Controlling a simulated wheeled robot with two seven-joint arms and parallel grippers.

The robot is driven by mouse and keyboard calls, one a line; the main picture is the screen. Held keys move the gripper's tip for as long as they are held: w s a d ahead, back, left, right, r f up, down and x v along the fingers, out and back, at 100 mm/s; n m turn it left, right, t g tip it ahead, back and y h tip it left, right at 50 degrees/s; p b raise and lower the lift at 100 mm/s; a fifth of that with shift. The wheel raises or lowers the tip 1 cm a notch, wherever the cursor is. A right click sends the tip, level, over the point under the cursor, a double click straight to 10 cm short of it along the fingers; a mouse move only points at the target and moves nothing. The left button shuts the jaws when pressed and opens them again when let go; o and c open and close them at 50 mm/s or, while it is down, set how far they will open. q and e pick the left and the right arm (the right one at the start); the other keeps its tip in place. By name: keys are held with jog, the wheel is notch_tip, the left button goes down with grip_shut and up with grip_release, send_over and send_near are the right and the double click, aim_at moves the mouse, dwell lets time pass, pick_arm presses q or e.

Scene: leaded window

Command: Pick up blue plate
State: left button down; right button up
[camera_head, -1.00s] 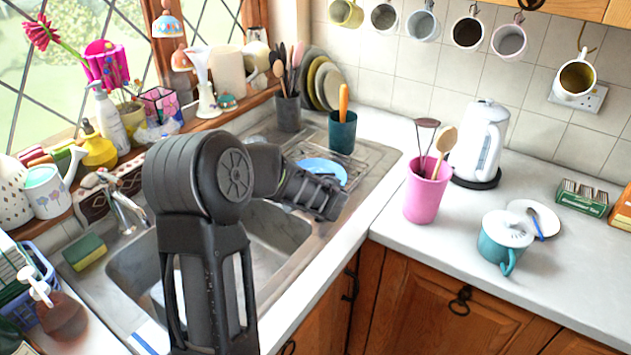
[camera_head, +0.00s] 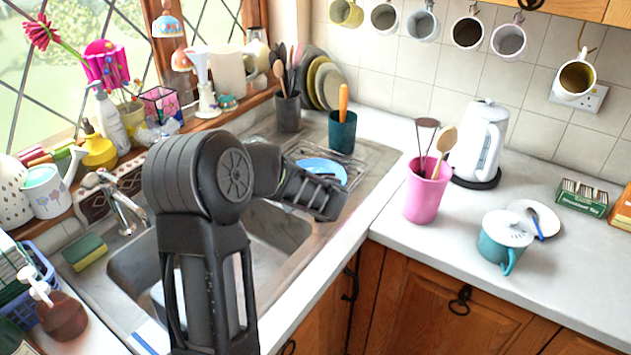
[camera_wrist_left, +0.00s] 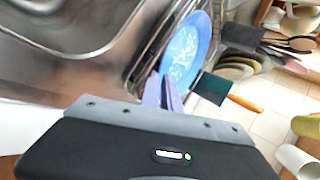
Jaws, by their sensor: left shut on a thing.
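The blue plate (camera_head: 322,167) is at the drainer end of the sink, partly hidden behind my left gripper in the head view. In the left wrist view the plate (camera_wrist_left: 188,48) shows its patterned face, tilted along the wire rack. My left gripper (camera_wrist_left: 170,93) is shut on the plate's near edge. In the head view the left gripper (camera_head: 328,193) is over the drainer, and its fingertips are mostly hidden. My right gripper is in neither view.
A dark teal utensil pot (camera_head: 342,132) stands close behind the plate, with stacked plates (camera_head: 325,83) beyond. A pink pot (camera_head: 425,192), a white kettle (camera_head: 479,145) and a teal mug (camera_head: 503,243) stand on the right counter. The sink tap (camera_head: 122,207) is at left.

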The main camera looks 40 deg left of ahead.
pick_arm(q)
jog(key=shift+s+f, duration=0.2)
jog(key=shift+f, duration=0.15)
dwell(0.6)
jog(key=shift+r, duration=0.35)
notch_tip(320, 180, up, 10)
jog(key=p, duration=0.1)
jog(key=shift+w+f+p, duration=0.15)
jog(key=shift+w+p, duration=0.05)
jog(key=shift+p, duration=0.2)
dwell(0.3)
